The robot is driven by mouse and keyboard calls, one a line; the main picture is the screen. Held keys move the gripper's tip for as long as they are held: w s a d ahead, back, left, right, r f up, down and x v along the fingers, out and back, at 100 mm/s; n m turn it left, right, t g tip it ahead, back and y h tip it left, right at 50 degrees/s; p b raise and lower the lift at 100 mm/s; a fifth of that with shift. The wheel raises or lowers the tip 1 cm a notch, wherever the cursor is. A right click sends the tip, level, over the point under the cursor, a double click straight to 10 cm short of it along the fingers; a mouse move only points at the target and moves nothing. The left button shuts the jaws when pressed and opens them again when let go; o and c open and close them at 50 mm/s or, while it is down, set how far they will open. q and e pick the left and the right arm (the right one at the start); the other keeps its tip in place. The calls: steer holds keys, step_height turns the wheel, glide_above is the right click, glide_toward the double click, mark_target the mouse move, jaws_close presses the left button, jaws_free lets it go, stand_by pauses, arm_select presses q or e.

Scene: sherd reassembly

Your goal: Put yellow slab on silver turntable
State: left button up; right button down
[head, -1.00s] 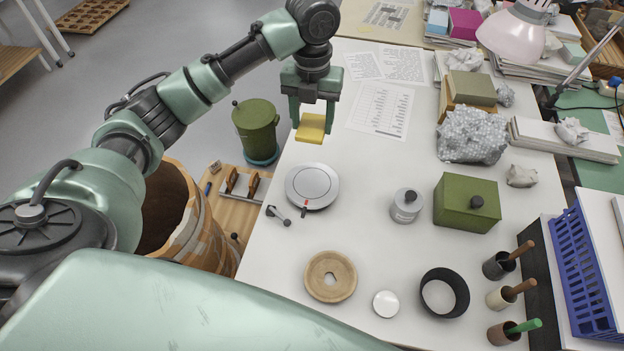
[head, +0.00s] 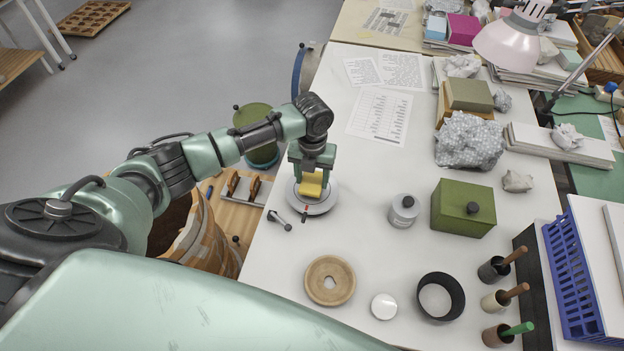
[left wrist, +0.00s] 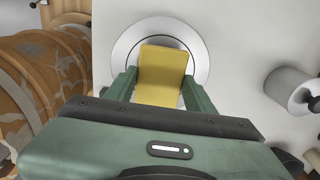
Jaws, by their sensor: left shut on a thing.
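The yellow slab (head: 311,186) is between the fingers of my left gripper (head: 311,180), which is shut on it. It also shows in the left wrist view (left wrist: 162,75), tilted between the two green fingers. The silver turntable (head: 318,206) is a round disc on the white table, directly below the slab in the head view. In the left wrist view its rim (left wrist: 122,42) shows around the slab. The slab and gripper hide part of the disc. I cannot tell whether slab and disc touch. My right gripper is not in view.
A small dark-handled tool (head: 279,220) lies left of the turntable. A grey lidded jar (head: 403,210) and a green box (head: 462,209) stand to the right. The table between turntable and jar is clear.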

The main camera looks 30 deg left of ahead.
arm_select(q)
steer(key=shift+f, duration=0.9)
steer(key=shift+f, duration=0.15)
steer(key=o, duration=1.4)
